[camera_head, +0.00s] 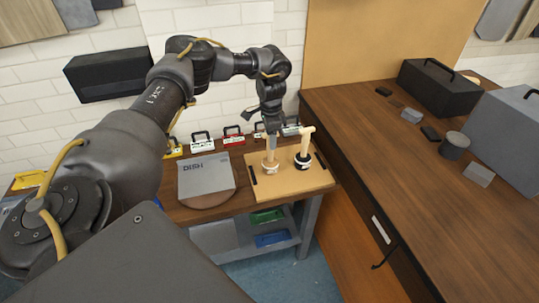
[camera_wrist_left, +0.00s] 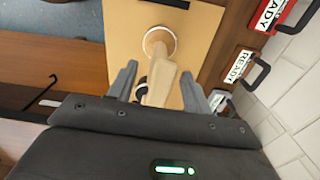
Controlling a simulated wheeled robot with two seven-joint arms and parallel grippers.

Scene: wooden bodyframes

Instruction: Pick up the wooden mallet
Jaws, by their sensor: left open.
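Two upright wooden tools stand in holders on a pale wooden board (camera_head: 315,180). The right one, with a light crosswise head (camera_head: 307,131), looks like the wooden mallet and stands in a black holder (camera_head: 302,161). The left one stands in a pale holder (camera_head: 270,168). My left gripper (camera_head: 271,136) points down over the board, just above the left tool and beside the mallet's head. In the left wrist view its open fingers (camera_wrist_left: 157,88) stand either side of a pale wooden piece (camera_wrist_left: 160,82); I cannot tell which tool this is. My right gripper is not in view.
Several READY cases (camera_head: 233,136) line the wall behind. A higher brown counter (camera_head: 410,150) with grey and black boxes stands close on the right. A low shelf (camera_head: 262,240) sits below.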

